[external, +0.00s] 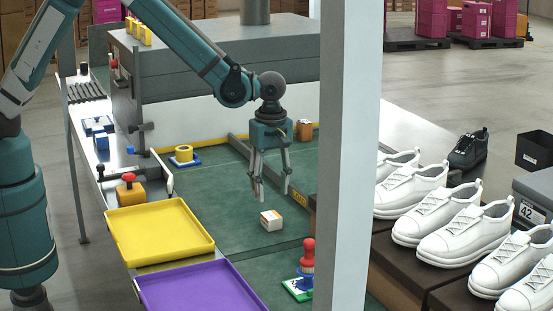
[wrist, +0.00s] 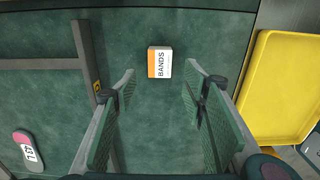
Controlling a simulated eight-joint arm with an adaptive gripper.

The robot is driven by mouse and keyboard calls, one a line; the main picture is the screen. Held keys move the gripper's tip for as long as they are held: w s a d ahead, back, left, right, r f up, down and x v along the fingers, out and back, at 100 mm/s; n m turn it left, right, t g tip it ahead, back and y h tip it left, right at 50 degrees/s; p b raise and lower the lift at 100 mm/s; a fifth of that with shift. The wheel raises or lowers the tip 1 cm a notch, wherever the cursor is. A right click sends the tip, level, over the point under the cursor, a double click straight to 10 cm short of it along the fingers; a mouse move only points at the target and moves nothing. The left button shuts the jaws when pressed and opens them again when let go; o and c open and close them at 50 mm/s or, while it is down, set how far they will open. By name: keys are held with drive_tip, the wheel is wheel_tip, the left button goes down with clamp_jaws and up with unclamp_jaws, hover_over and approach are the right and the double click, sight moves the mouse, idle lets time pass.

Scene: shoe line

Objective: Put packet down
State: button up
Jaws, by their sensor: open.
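The packet (external: 271,220) is a small white box with an orange end, lying on the green work surface (external: 222,208). In the wrist view the packet (wrist: 160,62) shows the word BANDS and lies just beyond the fingertips, roughly centred between them. My gripper (external: 271,195) points down above and a little behind the packet in the external view, with its fingers apart and nothing between them. In the wrist view both fingers (wrist: 160,80) are spread, with green surface showing between them. The packet looks apart from the fingers.
A yellow tray (external: 117,238) and a purple tray (external: 152,284) lie left of the packet. A red-handled stamp (external: 307,257) stands to its right. A yellow tape roll (external: 184,154) sits behind. A grey post (external: 345,150) blocks part of the view. White shoes (external: 463,236) line the right side.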

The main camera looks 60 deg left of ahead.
drive_tip(key=shift+r, duration=1.35)
drive_tip(key=s+a+r+m+t, duration=0.1)
drive_tip(key=s+a+r+m, duration=0.2)
drive_tip(key=s+a+r, duration=0.3)
drive_tip(key=s+a+r+m+t, duration=0.1)
drive_tip(key=s+a+r+m, duration=0.2)
drive_tip(key=a+r, duration=0.55)
drive_tip(key=s+a+r+m+t, duration=0.1)
drive_tip(key=s+a+r+m, duration=0.2)
drive_tip(key=s+a+r, duration=0.4)
drive_tip(key=s+a+r+m+t, duration=0.1)
drive_tip(key=s+a+m, duration=0.3)
drive_tip(key=s, duration=0.5)
drive_tip(key=s+a+r+m+t, duration=0.1)
drive_tip(key=s+a+m+t, duration=0.2)
drive_tip(key=s+a, duration=0.6)
drive_tip(key=shift+s+a+r+m, duration=0.3)
drive_tip(key=shift+s+m, duration=0.3)
drive_tip(key=shift+m, duration=0.4)
